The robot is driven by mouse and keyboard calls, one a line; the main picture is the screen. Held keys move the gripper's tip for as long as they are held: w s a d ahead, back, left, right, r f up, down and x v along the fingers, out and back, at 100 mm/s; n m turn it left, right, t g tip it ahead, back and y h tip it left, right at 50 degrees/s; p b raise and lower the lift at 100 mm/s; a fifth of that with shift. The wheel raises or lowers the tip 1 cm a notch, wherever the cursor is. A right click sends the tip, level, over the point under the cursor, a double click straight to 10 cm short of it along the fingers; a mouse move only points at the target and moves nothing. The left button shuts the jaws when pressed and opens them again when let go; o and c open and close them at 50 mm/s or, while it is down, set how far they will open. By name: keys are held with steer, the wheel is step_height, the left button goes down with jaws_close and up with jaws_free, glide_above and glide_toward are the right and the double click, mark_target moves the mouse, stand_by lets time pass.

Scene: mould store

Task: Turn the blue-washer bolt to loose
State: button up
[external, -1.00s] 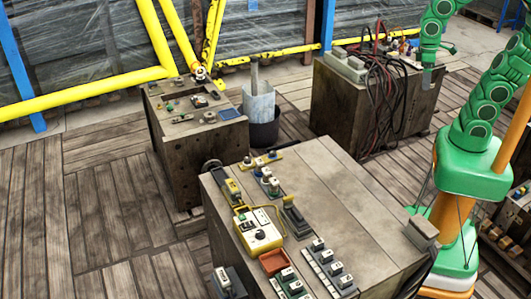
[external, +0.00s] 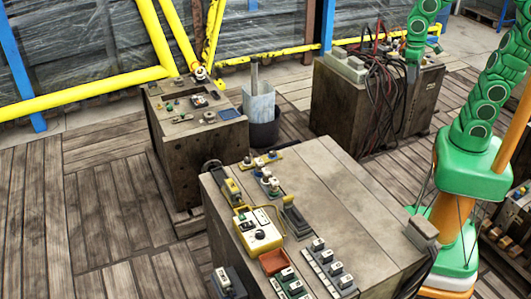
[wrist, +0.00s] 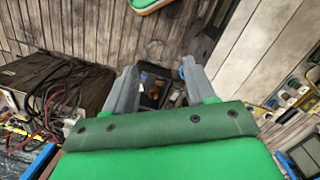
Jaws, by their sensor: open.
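I cannot pick out the blue-washer bolt for certain. In the external view a cluster of small fittings (external: 270,184), some bluish, stands on the near wooden block (external: 340,195), too small to tell apart. In the wrist view small blue and yellow fittings (wrist: 292,84) lie at the right edge, outside my fingers. My gripper (wrist: 157,74) is open, its two grey fingers apart with nothing held between them. In the external view my gripper (external: 413,75) hangs in front of the back right block, well away from the near block's fittings.
A yellow control box (external: 258,232) and red tray (external: 273,261) are on the near block. Dark cables (external: 375,95) hang over the back right block (external: 335,105); cables also show at left in the wrist view. A bucket (external: 259,108) stands between blocks. Plank floor at left is clear.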

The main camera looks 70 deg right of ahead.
steer(key=w+a+m, duration=0.2)
steer(key=w+m, duration=0.2)
steer(key=w, duration=1.1)
steer(key=m+t, duration=0.1)
steer(key=m, duration=0.9)
glide_above(273, 152)
steer(key=f, duration=2.4)
steer(key=shift+s+d, duration=0.1)
steer(key=shift+d, duration=0.3)
steer(key=shift+a+f+m, duration=0.3)
steer(key=shift+f, duration=4.05)
steer(key=shift+c, duration=0.3)
jaws_close()
